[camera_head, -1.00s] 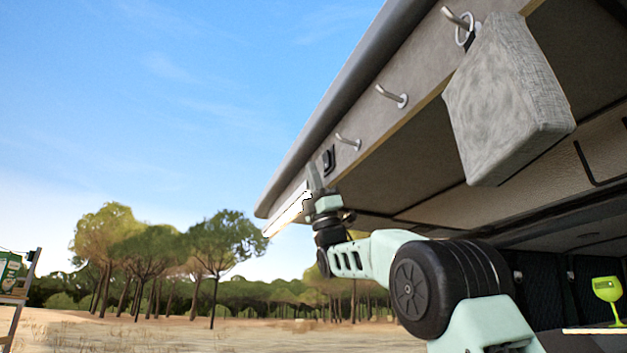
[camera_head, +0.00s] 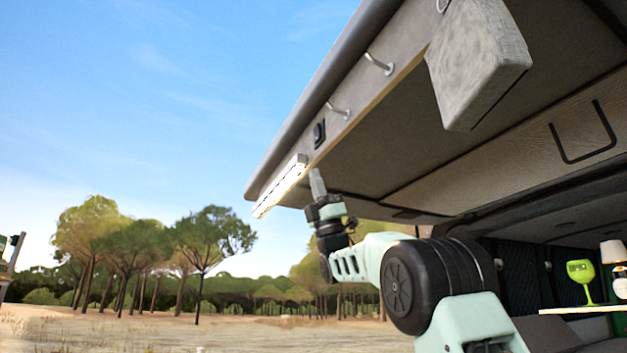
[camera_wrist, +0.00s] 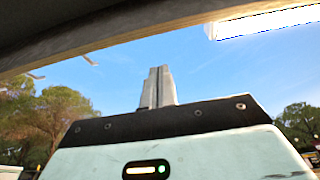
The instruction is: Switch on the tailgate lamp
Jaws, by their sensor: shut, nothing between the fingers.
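The tailgate lamp (camera_head: 280,185) is a long white bar on the underside edge of the raised tailgate (camera_head: 395,60), near its lower left end. Its face is bright white and looks lit. The lamp also shows bright at the top right of the wrist view (camera_wrist: 265,20). My gripper (camera_head: 316,172) is shut and empty, pointing up just right of the lamp's near end, apart from it in the picture. Its closed grey fingers show in the wrist view (camera_wrist: 159,72) below the tailgate edge, with sky behind them.
A small black fitting (camera_head: 319,133) and metal hooks (camera_head: 378,64) line the tailgate edge. A grey block-shaped bag (camera_head: 477,62) hangs farther right. A green goblet (camera_head: 580,274) and a small lamp with a pale shade (camera_head: 613,252) stand at lower right. Open air lies left.

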